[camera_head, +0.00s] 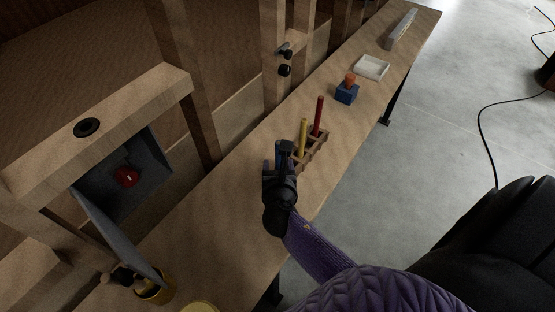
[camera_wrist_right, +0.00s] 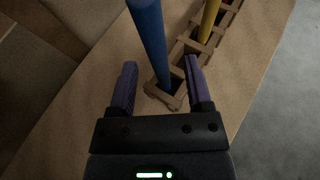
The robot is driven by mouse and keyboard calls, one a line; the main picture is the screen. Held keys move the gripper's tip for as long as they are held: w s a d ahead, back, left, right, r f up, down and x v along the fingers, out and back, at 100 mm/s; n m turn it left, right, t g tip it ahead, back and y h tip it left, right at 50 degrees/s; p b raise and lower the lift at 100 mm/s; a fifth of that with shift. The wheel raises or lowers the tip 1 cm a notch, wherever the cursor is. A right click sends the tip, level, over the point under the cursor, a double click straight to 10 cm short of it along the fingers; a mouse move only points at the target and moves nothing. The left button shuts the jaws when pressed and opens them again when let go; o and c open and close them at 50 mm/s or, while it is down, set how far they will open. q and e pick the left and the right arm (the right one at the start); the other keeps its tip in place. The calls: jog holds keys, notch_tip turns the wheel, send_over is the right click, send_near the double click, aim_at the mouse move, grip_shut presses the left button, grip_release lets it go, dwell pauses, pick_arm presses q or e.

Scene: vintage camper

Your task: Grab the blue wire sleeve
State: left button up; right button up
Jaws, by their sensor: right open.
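The blue wire sleeve (camera_wrist_right: 150,40) is a long blue cylinder standing in the near end slot of a small wooden rack (camera_wrist_right: 190,45), leaning slightly in the right wrist view. My right gripper (camera_wrist_right: 160,72) is open, its two purple fingers on either side of the sleeve's lower part. A gap shows on each side, so it does not hold the sleeve. In the head view my right gripper (camera_head: 279,165) is over the near end of the rack (camera_head: 312,152) and mostly hides the blue sleeve. My left gripper is not in view.
A yellow sleeve (camera_head: 302,136) and a red sleeve (camera_head: 319,116) stand in the same rack. Farther along the workbench (camera_head: 225,240) are a blue block with an orange top (camera_head: 347,92) and a white tray (camera_head: 371,67). An open grey box (camera_head: 150,175) is at left.

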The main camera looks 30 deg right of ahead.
aim_at(279, 165)
jog(key=x, duration=0.1)
jog(key=b+x, duration=0.1)
jog(key=x, duration=0.1)
jog(key=shift+w+d+f, duration=0.1)
jog(key=shift+d+f, duration=0.05)
jog(key=shift+f, duration=0.2)
jog(key=shift+w+d, duration=0.1)
jog(key=shift+w, duration=0.1)
jog(key=shift+r, duration=0.1)
grip_shut()
